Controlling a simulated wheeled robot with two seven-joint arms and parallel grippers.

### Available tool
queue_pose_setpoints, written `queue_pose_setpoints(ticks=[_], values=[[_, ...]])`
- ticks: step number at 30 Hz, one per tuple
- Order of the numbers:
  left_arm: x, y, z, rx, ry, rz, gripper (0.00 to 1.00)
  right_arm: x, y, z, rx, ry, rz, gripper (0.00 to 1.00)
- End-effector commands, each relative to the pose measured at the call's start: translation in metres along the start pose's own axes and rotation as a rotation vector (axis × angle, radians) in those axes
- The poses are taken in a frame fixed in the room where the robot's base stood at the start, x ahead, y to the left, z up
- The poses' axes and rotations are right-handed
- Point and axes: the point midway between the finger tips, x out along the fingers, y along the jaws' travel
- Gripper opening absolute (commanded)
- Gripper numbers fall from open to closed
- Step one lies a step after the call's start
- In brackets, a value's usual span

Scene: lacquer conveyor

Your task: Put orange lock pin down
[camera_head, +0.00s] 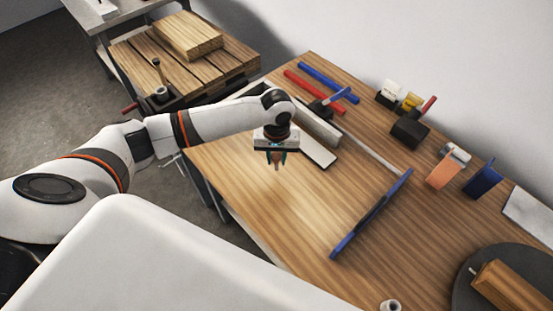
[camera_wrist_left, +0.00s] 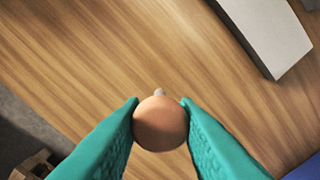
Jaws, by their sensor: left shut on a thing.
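The orange lock pin (camera_wrist_left: 160,125) shows in the left wrist view as a round orange-brown knob with a small grey tip beyond it. My left gripper (camera_wrist_left: 160,108) is shut on it, with a teal finger on each side. In the head view my left gripper (camera_head: 276,157) points down over the near left part of the wooden table (camera_head: 240,185), with the pin small between its fingers. The wood below looks bare. I cannot tell exactly how high the pin is. My right gripper is in neither view.
A pale flat plate (camera_head: 318,151) lies just right of my gripper. A long blue bar (camera_head: 372,214) lies farther right. Red (camera_head: 314,91) and blue bars (camera_head: 330,82), a black block (camera_head: 409,131) and an orange piece (camera_head: 440,172) are at the back. A dark round plate (camera_head: 466,290) is front right.

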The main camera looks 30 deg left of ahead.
Motion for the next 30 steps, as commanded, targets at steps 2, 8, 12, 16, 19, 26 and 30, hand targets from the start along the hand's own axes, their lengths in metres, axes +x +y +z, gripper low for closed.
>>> queue_pose_setpoints(ticks=[2,8,12,16,19,26,30], values=[[0.012,0.000,0.000,-0.001,0.001,0.002,0.00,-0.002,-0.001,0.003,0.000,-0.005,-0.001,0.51],[0.024,0.000,0.000,0.001,0.000,0.000,0.00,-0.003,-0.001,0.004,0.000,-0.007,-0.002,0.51],[0.024,0.000,0.000,0.001,0.000,0.000,0.00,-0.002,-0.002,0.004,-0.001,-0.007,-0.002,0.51],[0.026,0.000,0.000,0.000,0.001,0.000,0.00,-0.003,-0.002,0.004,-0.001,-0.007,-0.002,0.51],[0.027,0.000,0.000,0.001,0.000,0.000,0.39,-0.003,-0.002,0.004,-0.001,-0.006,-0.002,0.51],[0.026,0.000,0.000,0.001,0.000,0.000,0.49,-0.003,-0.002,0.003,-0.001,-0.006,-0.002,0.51],[0.025,0.000,0.000,0.001,-0.001,0.000,0.49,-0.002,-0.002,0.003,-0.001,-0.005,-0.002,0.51]])
